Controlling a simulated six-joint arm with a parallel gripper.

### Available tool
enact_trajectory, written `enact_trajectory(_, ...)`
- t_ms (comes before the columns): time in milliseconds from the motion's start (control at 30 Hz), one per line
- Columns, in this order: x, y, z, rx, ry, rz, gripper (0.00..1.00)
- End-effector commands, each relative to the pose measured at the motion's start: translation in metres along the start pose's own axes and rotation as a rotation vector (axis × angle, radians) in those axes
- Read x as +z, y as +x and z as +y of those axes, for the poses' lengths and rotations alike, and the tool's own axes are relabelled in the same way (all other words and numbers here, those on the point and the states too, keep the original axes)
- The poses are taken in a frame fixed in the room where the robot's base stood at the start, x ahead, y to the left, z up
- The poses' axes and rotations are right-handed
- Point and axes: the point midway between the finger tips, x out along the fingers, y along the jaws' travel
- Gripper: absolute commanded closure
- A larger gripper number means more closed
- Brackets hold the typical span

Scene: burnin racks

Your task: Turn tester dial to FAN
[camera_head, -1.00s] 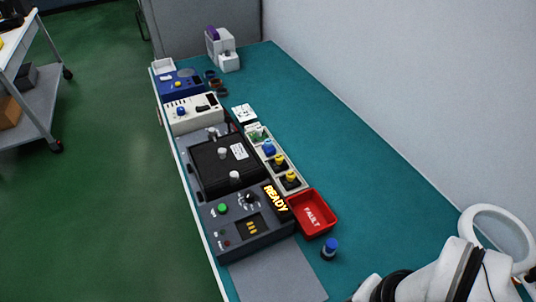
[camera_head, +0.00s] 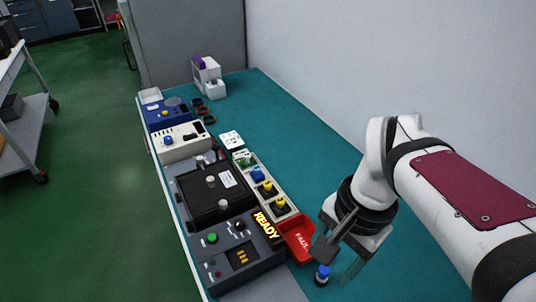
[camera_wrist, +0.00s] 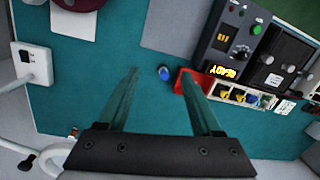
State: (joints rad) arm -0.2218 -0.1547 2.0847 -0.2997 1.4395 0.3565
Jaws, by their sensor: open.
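The tester (camera_head: 258,266) is a dark grey box at the front of the bench, with a lit READY display (camera_head: 266,226), a green button (camera_head: 212,238) and a small black dial (camera_head: 238,226). Its dial labels are too small to read. In the wrist view the tester (camera_wrist: 225,50) is at upper right, with its dial (camera_wrist: 243,53) beside the green button (camera_wrist: 256,29). My gripper (camera_head: 335,264) is open and empty, to the right of the tester. In the wrist view my gripper (camera_wrist: 160,73) points toward the bench, apart from the dial.
A tray with yellow and blue knobbed parts (camera_head: 257,174) lies behind. A black fixture (camera_head: 205,190) adjoins the tester. The teal bench (camera_head: 290,140) is clear at right.

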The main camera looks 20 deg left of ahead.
Motion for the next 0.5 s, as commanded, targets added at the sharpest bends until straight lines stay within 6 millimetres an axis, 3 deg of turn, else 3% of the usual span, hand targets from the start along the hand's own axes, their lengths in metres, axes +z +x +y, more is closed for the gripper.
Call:
enact_trajectory(33,-0.013,-0.001,-0.046,0.017,0.017,0.007,0.34)
enact_trajectory(100,-0.024,0.005,-0.113,0.029,0.073,0.03,0.34)
enact_trajectory(200,-0.019,0.026,-0.19,0.032,0.142,0.061,0.34)
enact_trajectory(233,-0.015,0.032,-0.207,0.03,0.159,0.069,0.34)
enact_trajectory(333,-0.004,0.048,-0.243,0.024,0.199,0.086,0.34)
enact_trajectory(500,-0.002,0.068,-0.253,0.023,0.217,0.091,0.34)
